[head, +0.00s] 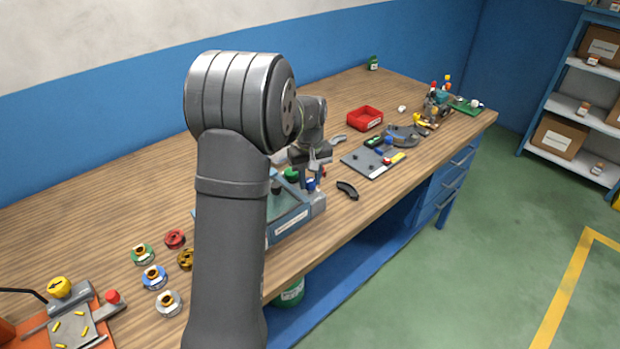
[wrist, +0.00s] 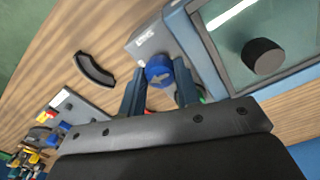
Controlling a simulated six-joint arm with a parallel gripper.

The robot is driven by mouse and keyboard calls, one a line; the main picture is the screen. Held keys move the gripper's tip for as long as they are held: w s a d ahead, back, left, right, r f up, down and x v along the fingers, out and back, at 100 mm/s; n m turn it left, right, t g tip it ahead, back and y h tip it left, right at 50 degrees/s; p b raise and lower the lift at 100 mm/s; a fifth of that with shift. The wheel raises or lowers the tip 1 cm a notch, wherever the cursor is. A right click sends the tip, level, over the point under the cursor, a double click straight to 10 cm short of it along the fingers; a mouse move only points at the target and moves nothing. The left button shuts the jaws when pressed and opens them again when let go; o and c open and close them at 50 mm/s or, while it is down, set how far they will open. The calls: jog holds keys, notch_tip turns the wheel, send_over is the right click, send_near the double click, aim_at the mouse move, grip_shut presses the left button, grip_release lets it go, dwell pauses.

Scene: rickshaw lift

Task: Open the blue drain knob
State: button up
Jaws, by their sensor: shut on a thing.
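The blue drain knob (wrist: 159,71) has a pale arrow on its face and sits on a grey block (wrist: 150,42) at the end of a glass-topped blue box. In the wrist view my gripper (wrist: 159,82) has one finger on each side of the knob and is shut on it. In the head view my gripper (head: 312,180) reaches down at the box's right end, and the knob (head: 310,185) is partly hidden by the fingers. A green knob (head: 291,174) is close by on the box. A bit of red shows beside the fingers.
A black curved handle (head: 347,190) lies on the bench just right of the box. A grey tool board (head: 372,162) and a red tray (head: 365,118) are farther back. My arm hides much of the box.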

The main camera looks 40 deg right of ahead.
aim_at(310, 181)
jog(key=shift+n, duration=0.5)
jog(key=o, duration=1)
jog(key=shift+r, duration=0.1)
notch_tip(310, 181, up, 17)
jog(key=shift+r, duration=0.15)
dwell(0.4)
notch_tip(310, 181, down, 18)
jog(key=shift+r, duration=0.2)
dwell(0.4)
